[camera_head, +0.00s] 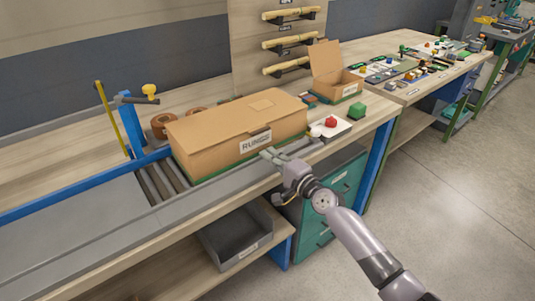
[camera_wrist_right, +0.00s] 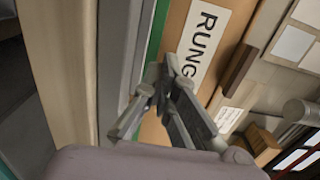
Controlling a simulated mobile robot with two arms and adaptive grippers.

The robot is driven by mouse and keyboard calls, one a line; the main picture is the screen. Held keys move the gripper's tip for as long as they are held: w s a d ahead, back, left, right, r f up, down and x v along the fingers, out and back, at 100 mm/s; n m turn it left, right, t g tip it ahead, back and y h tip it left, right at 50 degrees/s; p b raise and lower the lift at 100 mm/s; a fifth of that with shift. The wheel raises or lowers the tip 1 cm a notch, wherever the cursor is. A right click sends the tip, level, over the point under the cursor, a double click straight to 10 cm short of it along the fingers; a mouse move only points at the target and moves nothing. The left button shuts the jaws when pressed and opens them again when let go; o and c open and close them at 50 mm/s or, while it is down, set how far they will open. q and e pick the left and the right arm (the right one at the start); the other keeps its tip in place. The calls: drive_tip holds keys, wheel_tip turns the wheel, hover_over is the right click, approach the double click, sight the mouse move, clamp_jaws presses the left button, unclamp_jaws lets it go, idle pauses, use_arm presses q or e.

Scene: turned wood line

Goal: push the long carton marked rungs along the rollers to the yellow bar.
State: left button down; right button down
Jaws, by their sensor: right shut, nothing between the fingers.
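The long brown carton (camera_head: 215,138), with a white "RUNGS" label on its near side, lies on the rollers (camera_head: 158,184). The thin upright yellow bar (camera_head: 117,118) stands to the left of it, with a gap and bare rollers between them. My right gripper (camera_head: 268,153) is shut and empty at the carton's near side, by the label's right end. In the right wrist view the closed fingertips (camera_wrist_right: 170,75) lie in front of the carton (camera_wrist_right: 178,50), close to its label; I cannot tell whether they touch. My left gripper is not in view.
A blue post (camera_head: 128,120) and blue rail (camera_head: 85,186) stand at left. Brown tape rolls (camera_head: 163,125) sit behind the carton. A white tray (camera_head: 332,130) with a red object, a green block (camera_head: 357,111) and an open box (camera_head: 336,80) are at right. A grey bin (camera_head: 235,235) sits below.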

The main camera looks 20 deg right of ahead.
sight(262, 149)
drive_tip(key=shift+x, duration=0.8)
drive_tip(key=shift+w+a+b, duration=0.1)
drive_tip(key=shift+w+b, duration=0.3)
drive_tip(key=shift+w, duration=0.3)
drive_tip(key=shift+s+r, duration=0.15)
drive_tip(key=shift+r, duration=0.05)
drive_tip(key=shift+a, duration=0.1)
